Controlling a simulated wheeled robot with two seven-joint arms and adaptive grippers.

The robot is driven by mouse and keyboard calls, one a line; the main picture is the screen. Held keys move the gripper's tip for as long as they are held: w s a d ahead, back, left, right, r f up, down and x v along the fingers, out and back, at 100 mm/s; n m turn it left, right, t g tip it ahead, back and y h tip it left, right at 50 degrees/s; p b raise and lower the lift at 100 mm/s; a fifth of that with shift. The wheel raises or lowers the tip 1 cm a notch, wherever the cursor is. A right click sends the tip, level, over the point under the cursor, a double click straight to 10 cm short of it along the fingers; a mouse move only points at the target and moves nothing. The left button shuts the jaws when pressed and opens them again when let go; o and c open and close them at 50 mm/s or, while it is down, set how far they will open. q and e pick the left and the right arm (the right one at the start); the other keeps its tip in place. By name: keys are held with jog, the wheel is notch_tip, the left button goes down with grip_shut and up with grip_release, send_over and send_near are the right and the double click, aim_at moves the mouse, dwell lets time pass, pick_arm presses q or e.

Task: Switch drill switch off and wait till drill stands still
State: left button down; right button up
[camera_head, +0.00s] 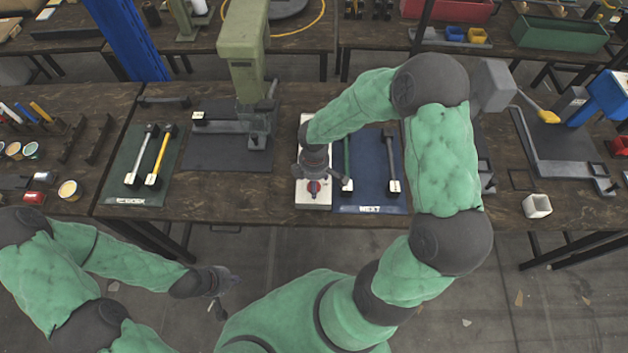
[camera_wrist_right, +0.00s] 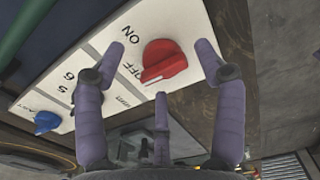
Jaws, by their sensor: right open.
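A white switch panel (camera_head: 304,196) lies near the front edge of the wooden table. Its red knob (camera_head: 313,188) shows large in the right wrist view (camera_wrist_right: 163,64), beside the words ON and OFF. I cannot tell its exact setting. My right gripper (camera_wrist_right: 163,82) is open, its purple fingers spread around the red knob with visible gaps. A blue knob (camera_wrist_right: 47,122) sits farther along the panel. A green press-like machine (camera_head: 243,50), possibly the drill, stands behind the table's middle; I cannot see whether anything turns. My left gripper (camera_head: 220,292) is open and empty, low before the table.
A green mat (camera_head: 128,188) with two tools lies left. A white square cup (camera_head: 537,206) stands at the right front.

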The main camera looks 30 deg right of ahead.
jog(key=shift+s+a, duration=0.1)
notch_tip(320, 180, up, 12)
dwell(0.5)
dwell(0.5)
